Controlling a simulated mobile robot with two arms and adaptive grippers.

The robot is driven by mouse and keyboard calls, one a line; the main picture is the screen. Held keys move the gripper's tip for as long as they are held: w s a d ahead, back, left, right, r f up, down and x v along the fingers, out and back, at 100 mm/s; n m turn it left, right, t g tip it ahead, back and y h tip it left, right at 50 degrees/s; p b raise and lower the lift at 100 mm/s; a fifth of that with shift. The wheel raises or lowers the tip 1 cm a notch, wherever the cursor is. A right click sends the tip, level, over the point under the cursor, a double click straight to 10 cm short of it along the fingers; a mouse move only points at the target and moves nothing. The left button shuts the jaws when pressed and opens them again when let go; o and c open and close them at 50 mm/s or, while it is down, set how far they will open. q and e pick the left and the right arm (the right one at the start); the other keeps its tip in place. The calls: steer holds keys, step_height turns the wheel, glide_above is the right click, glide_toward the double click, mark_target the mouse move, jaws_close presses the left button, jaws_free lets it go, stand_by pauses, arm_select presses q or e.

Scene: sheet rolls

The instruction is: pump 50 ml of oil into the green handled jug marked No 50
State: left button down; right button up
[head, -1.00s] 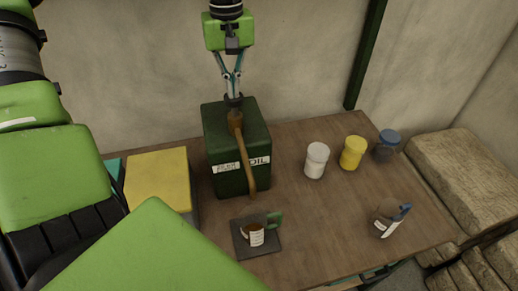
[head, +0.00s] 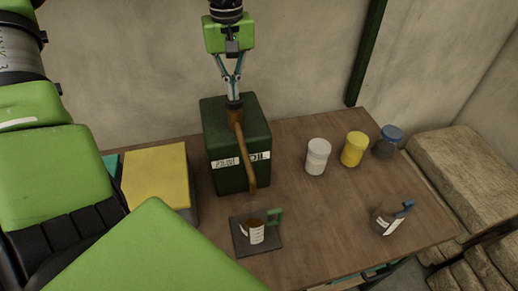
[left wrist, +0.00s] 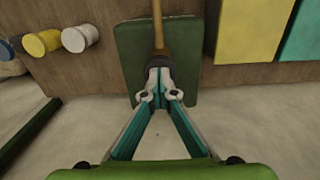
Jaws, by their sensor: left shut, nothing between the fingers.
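The dark green oil can (head: 238,175) stands on the table with a brown pump spout (head: 244,155) curving down its front. The jug with the green handle (head: 256,234) stands upright below the spout tip on a dark square plate (head: 240,244). Brown oil shows in it behind a white label too small to read. My left gripper (head: 234,101) points down, shut and empty, with its fingertips at the top of the pump. The left wrist view shows the closed fingertips (left wrist: 158,72) over the pump head. My right gripper is not in view.
A second jug with a blue handle (head: 388,219) stands at the right. White (head: 317,157), yellow (head: 354,150) and blue-lidded (head: 387,142) jars stand at the back right. A yellow-topped box (head: 157,178) is left of the can. The table between jugs is clear.

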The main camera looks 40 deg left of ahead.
arm_select(q)
steer(key=shift+r+p, duration=1.9)
steer(key=shift+r, duration=0.8)
step_height(320, 180, up, 6)
steer(key=p, duration=0.4)
